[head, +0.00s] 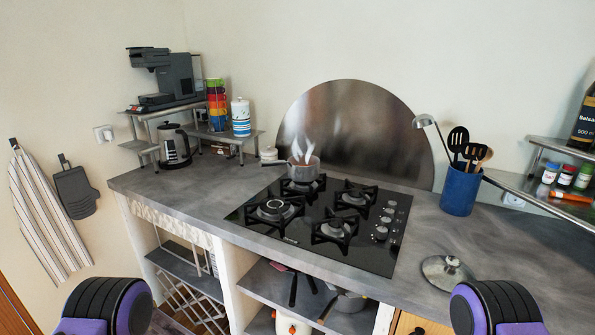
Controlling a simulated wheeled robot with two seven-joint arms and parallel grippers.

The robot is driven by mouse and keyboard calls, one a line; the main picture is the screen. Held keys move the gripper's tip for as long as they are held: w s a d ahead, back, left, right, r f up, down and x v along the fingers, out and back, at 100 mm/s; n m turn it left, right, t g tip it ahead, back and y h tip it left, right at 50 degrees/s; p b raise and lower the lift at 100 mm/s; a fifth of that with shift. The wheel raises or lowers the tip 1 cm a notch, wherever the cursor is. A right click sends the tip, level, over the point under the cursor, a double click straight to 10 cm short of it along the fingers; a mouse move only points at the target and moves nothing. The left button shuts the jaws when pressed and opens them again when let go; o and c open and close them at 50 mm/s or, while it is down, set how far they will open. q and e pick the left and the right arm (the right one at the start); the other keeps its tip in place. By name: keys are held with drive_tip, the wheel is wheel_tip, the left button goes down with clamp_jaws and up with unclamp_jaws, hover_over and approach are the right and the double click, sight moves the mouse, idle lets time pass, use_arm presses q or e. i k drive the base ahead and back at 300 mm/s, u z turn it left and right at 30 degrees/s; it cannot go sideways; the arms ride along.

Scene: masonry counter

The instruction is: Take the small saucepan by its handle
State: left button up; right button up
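A small grey saucepan (303,172) stands upright on the back left burner of the black gas hob (290,234), with white steam above it. Its dark handle (274,163) points left. Only purple and black parts of my two arms show at the bottom left and bottom right corners. Neither gripper's fingers are in view, and nothing of mine touches either pan.
A metal lid (447,271) lies on the counter right of the hob. A kettle (174,147) stands farther left. The counter's front left is clear.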

sight(300, 172)
drive_tip(key=u, duration=1.9)
drive_tip(key=i, duration=2.3)
drive_tip(key=z, duration=1.9)
